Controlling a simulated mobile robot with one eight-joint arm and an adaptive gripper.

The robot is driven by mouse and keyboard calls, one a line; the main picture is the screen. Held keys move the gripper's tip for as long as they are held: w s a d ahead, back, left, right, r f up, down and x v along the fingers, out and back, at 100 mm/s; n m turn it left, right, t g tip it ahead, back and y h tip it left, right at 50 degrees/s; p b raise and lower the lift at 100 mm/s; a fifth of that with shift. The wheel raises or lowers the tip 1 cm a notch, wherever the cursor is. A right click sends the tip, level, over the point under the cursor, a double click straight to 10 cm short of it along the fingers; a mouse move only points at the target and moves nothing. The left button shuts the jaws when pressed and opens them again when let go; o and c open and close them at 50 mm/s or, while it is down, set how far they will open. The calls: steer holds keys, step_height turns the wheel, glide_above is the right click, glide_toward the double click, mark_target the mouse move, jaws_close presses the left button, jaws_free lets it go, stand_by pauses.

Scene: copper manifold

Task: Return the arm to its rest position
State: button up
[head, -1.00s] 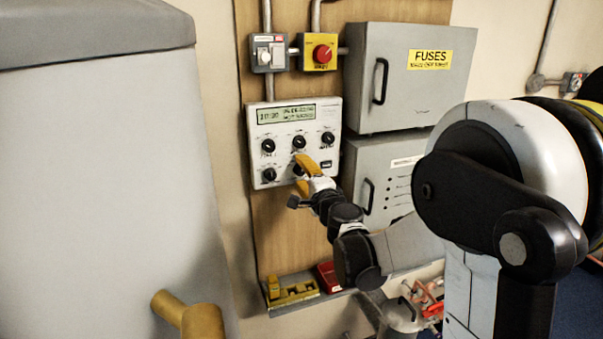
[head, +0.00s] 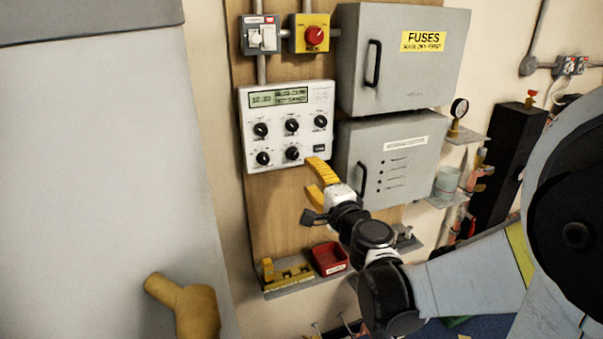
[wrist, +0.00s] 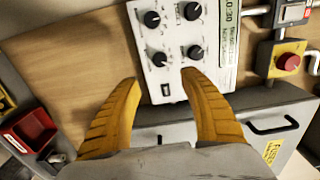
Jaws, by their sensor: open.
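My gripper (head: 318,181) has yellow fingers that are spread apart with nothing between them. In the head view it is below and in front of the lower right part of the white control panel (head: 316,96), which has a small display and several black knobs. In the wrist view the two fingers (wrist: 160,98) point toward the panel (wrist: 212,72), with a gap between them. My arm reaches in from the right side of the head view, bent, with its upper part close to the camera.
Grey cabinets, one labelled FUSES (head: 400,75), stand right of the panel. A red emergency button (head: 314,36) is above it. A shelf below holds a red tray (head: 330,258) and a yellow item (head: 288,275). A brass fitting (head: 185,300) juts out at lower left.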

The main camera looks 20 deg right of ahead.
steer(key=s+a+f+n+g+y, duration=0.2)
steer(key=s+a+n+g+y, duration=0.25)
steer(key=s+a+n, duration=0.55)
steer(key=s+d+f+n+g+h, duration=0.1)
steer(key=s+f+n+g+h, duration=0.3)
steer(key=s, duration=1)
step_height(320, 180, down, 4)
steer(key=n+g, duration=0.2)
steer(key=n, duration=0.2)
steer(key=shift+d, duration=0.35)
steer(key=shift+w+h, duration=0.1)
steer(key=shift+h, duration=0.15)
steer(key=shift+c, duration=0.5)
